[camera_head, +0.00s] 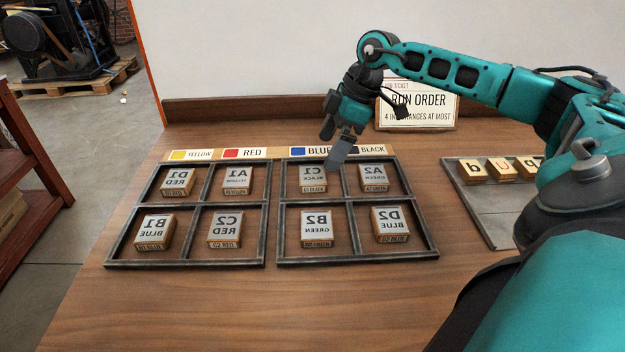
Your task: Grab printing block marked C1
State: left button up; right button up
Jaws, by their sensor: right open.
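The printing block marked C1 (311,180) sits in the upper left compartment of the right-hand dark frame (358,263). Its top shows mirrored lettering and its front label reads C1 BLACK. My right gripper (337,158) is open and empty, above and just right of the C1 block, pointing down. Its fingers show close to the block's upper right edge; I cannot tell whether they touch it. My left gripper is not in view.
Block A2 (373,178) stands right of C1, B2 (316,229) in front, D2 (389,224) front right. The left-hand frame (185,263) holds several blocks. A run order sign (418,108) stands behind. A tray with letter blocks (483,217) lies right. The front tabletop is clear.

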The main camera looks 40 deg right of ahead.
aim_at(311, 174)
jog(key=x, duration=0.3)
jog(key=b+x, duration=0.1)
jog(key=x, duration=0.3)
jog(key=shift+w+a+f, duration=0.15)
jog(key=shift+w+a, duration=0.15)
jog(key=shift+a, duration=0.05)
jog(key=shift+c, duration=0.2)
jog(key=c, duration=1.1)
